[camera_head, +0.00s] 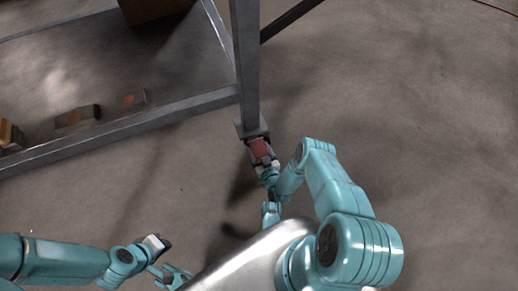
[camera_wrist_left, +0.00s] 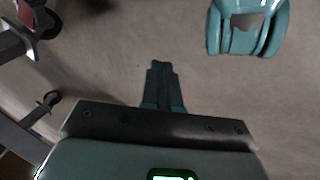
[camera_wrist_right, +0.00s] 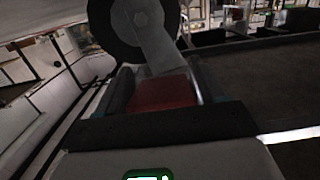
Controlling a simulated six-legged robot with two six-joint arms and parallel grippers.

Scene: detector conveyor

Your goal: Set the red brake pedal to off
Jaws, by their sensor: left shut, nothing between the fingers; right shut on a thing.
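The red brake pedal (camera_head: 260,147) is at the foot of the grey post, low near the floor. In the right wrist view the pedal (camera_wrist_right: 165,92) fills the gap between the fingers, below a dark caster wheel (camera_wrist_right: 130,22) and a grey metal bracket (camera_wrist_right: 155,45). My right gripper (camera_head: 262,155) is shut on the pedal. The pedal's exact tilt is hard to tell. My left gripper (camera_wrist_left: 160,75) is shut and empty over bare floor; in the head view it (camera_head: 158,244) is at lower left, well apart from the pedal.
The grey post (camera_head: 246,70) and side rail (camera_head: 170,112) of the conveyor frame stand at upper left. Several small boxes, one a dark box (camera_head: 76,119), lie beyond the rail. A brown box (camera_head: 155,9) is at the top. The floor (camera_head: 430,120) at right is clear.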

